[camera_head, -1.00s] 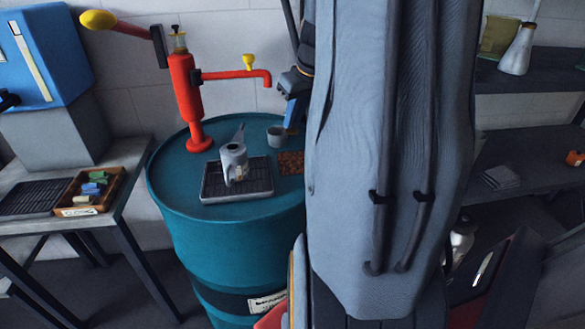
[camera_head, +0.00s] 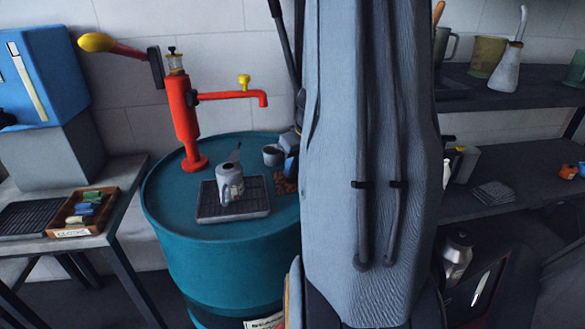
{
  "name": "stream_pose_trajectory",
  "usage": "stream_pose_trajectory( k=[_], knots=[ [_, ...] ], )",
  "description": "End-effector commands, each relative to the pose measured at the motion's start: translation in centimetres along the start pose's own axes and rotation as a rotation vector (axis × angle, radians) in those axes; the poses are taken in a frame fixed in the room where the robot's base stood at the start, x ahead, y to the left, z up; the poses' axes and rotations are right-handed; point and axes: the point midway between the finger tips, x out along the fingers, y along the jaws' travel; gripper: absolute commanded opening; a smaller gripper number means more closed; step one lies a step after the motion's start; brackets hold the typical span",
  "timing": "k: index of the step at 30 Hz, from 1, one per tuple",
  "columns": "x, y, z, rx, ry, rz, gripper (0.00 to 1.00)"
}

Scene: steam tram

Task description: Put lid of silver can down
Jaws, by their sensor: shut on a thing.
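My gripper (camera_head: 291,165) is at the right side of the teal drum top, low over a brown mat (camera_head: 284,184). My grey arm covers most of it; only bluish finger parts show. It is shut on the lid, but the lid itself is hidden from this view. A silver metal can (camera_head: 457,259) stands at the lower right, partly hidden behind a dark edge. A grey spouted can (camera_head: 230,185) stands on a black rack (camera_head: 250,208) on the drum.
The teal drum (camera_head: 220,262) also carries a red hand pump (camera_head: 184,120) and a grey cup (camera_head: 272,155) close beside my gripper. A wooden tray of cloths (camera_head: 70,226) is on the left table. Shelves (camera_head: 500,200) with several items are at right.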

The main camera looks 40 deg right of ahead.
Motion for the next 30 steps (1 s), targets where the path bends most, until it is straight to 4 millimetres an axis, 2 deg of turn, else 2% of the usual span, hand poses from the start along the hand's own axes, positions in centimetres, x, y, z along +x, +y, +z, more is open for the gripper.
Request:
stream_pose_trajectory(
  k=[8, 9, 12, 25, 30],
  knots=[
    [0.3, 0.0, 0.1, 0.0, 0.0, 0.0, 0.0],
    [0.3, 0.0, 0.1, 0.0, 0.0, -0.001, 0.17],
    [0.2, 0.0, 0.1, 0.0, 0.0, -0.001, 0.32],
    [-0.2, 0.0, -0.1, 0.0, 0.0, -0.001, 0.32],
    [-3.0, 0.1, -0.2, -0.002, 0.004, 0.002, 0.32]
  ],
)
